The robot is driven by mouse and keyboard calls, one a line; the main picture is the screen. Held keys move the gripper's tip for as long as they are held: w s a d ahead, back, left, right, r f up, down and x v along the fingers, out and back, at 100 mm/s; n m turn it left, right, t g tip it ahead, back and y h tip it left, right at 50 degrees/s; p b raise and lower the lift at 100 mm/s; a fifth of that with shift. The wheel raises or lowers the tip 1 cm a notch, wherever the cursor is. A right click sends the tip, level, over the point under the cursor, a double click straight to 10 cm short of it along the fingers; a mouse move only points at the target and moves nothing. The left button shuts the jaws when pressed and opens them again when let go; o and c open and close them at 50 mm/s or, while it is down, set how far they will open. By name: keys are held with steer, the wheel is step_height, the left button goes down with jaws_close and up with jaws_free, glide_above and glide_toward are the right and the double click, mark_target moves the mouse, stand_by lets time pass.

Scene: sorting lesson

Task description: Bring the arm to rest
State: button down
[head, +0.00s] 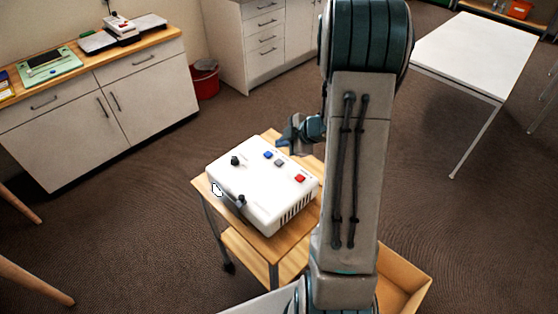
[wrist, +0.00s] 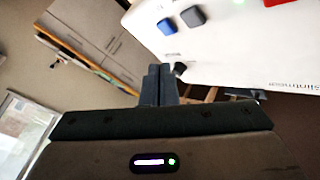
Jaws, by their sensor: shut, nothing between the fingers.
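My arm rises across the right of the head view, and my gripper (head: 287,137) is partly hidden beside it, near the far edge of a white box. In the wrist view the two dark fingers of my gripper (wrist: 160,72) are together with nothing between them. The white box (head: 240,172) lies on a small wooden table (head: 198,185). Its top has blue, grey and red buttons and black knobs. In the wrist view the box (wrist: 225,60) fills the upper right, apart from the fingers as far as I can tell.
A cardboard box (head: 412,275) is on the floor by my arm's base. A white table (head: 480,50) stands at the back right. A wood-topped cabinet (head: 150,95) and a red bin (head: 205,80) are at the left. Carpet around the small table is mostly clear.

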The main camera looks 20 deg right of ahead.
stand_by(0.5)
steer(key=s+d+r+m+t+h, duration=0.1)
steer(key=s+r+m+t+h, duration=0.15)
steer(key=r+m+h, duration=0.95)
steer(key=s+a+r+m+g+y, duration=0.2)
steer(key=s+a, duration=0.4)
steer(key=s, duration=0.4)
steer(key=s+a+r+m+g+y, duration=0.1)
steer(key=s+a+g+y, duration=0.3)
steer(key=s, duration=0.7)
steer(key=a+r, duration=0.1)
steer(key=a, duration=0.1)
steer(key=shift+s+a+r+m+y, duration=0.25)
steer(key=shift+s+a+m+y, duration=0.05)
steer(key=shift+a+m+y, duration=0.1)
